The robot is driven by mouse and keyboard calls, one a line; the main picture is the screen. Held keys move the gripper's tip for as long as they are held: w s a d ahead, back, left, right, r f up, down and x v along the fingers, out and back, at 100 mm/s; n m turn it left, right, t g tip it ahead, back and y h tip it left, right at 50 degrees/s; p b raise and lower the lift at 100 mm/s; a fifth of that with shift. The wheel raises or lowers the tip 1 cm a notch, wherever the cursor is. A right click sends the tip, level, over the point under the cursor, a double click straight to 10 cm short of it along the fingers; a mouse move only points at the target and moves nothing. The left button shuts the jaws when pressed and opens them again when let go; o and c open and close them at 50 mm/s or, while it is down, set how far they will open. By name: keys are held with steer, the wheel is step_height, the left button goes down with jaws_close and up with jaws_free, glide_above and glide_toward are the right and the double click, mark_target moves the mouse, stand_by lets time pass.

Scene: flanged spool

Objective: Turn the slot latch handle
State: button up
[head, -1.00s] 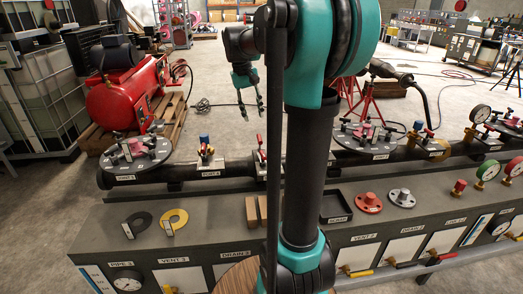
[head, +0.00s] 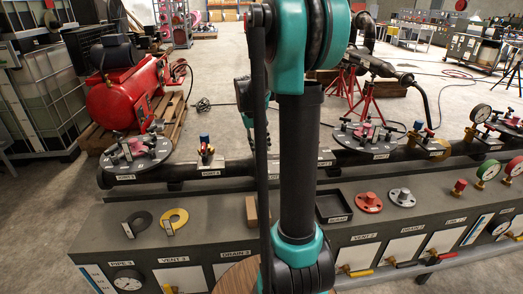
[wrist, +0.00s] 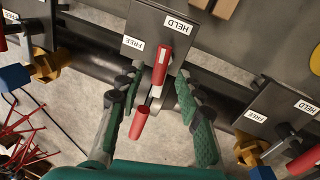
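In the wrist view, a dark latch plate (wrist: 146,22) carries the labels HELD and FREE. A red handle (wrist: 163,65) lies by its lower edge, between the labels' sides. A second red grip (wrist: 143,123) shows lower down, nearer my palm. My gripper (wrist: 159,76) is open, with one green-padded finger on each side of the red handle. Gaps show between the fingers and the handle, so I see no grip on it. In the head view, my arm hides the latch and most of the gripper.
Similar labelled plates stand along the dark pipe (head: 232,169), with a blue-topped valve (wrist: 14,77) to the left. On the bench are a wooden block (head: 253,212), a black tray (head: 334,219), flanges and rings. A red compressor (head: 118,96) stands behind on a pallet.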

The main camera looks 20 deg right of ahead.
steer(key=shift+d+f, duration=0.2)
steer(key=shift+f, duration=0.65)
jaws_close()
